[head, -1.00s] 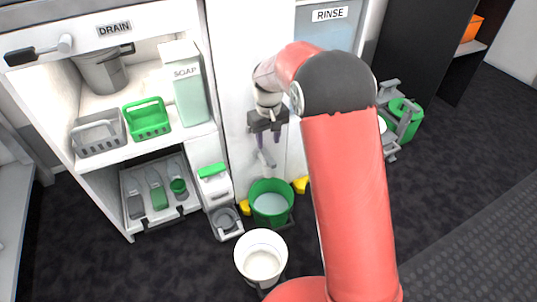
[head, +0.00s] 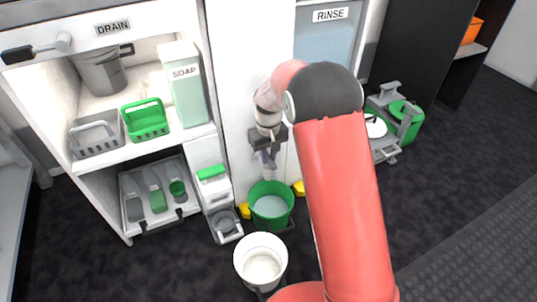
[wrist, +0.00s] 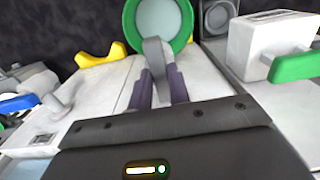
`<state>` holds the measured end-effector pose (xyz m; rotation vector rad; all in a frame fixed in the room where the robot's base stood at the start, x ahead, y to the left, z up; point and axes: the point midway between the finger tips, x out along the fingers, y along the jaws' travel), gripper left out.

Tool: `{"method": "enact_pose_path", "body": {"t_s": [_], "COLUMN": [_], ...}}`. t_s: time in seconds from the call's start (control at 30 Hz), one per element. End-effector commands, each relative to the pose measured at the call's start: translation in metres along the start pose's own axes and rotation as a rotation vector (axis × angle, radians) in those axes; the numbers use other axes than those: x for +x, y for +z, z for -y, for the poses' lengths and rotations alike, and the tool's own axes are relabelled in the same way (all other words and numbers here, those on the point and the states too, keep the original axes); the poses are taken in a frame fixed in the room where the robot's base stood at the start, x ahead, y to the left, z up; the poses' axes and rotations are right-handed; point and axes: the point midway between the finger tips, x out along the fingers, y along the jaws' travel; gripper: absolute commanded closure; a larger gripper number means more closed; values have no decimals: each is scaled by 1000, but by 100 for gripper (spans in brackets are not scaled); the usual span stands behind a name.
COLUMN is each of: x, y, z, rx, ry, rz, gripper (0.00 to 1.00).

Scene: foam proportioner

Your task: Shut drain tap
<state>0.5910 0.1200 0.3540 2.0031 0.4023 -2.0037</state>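A grey tap lever (wrist: 154,62) stands over the green bucket (head: 270,205), in front of the white cabinet panel. My gripper (head: 267,158) is at this lever, fingers pointing down towards the bucket. In the wrist view the purple fingers of my gripper (wrist: 160,84) sit close on both sides of the lever, apparently shut on it. The lever's upper end shows beyond the fingertips, against the bucket. Its base is hidden. The DRAIN label (head: 113,27) is at the upper left.
A white bucket (head: 261,262) stands on the floor in front of the green bucket. Yellow pieces (head: 299,188) flank the green bucket. A white box with a green lever (head: 211,182) is to its left. The dark floor at the right is open.

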Motion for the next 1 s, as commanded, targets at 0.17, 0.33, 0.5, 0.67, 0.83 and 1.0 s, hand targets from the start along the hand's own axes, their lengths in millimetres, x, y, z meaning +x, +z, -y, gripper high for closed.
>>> {"method": "enact_pose_path", "body": {"t_s": [0.17,0.33,0.5,0.67,0.83,1.0], "x": [0,-1,-2,-3,-3,-3], "y": [0,0,0,0,0,-1], "z": [0,0,0,0,0,0], "rx": [1,21,88,200,355,518], "ry": [0,0,0,1,0,0], "rz": [0,0,0,1,0,-1], "gripper": [100,100,100,100,100,100]}}
